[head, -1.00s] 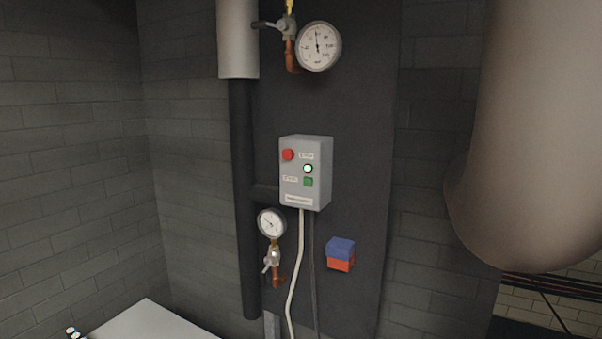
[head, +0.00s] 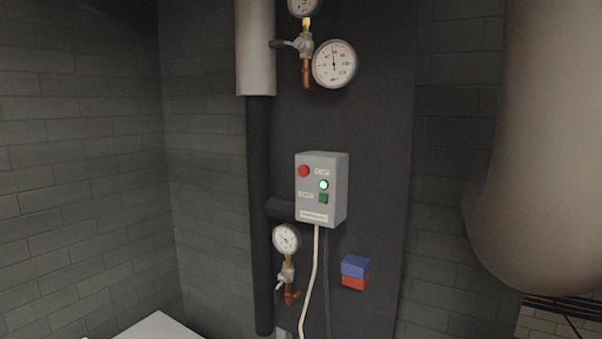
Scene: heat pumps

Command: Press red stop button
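The red stop button (head: 303,171) is a round knob at the upper left of a grey control box (head: 337,200) on a dark panel. A lit green-white lamp (head: 324,185) sits to its lower right. A green button (head: 323,198) is just below the lamp. Small white labels are on the box front, too small to read. Nothing covers the red button. My gripper is not in view.
Gauges (head: 334,64) with valves are above the box, and another gauge (head: 286,239) is below left. A vertical pipe (head: 260,190) runs left of the box. A large rounded duct (head: 545,150) stands at right. A blue and red block (head: 355,272) is at lower right.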

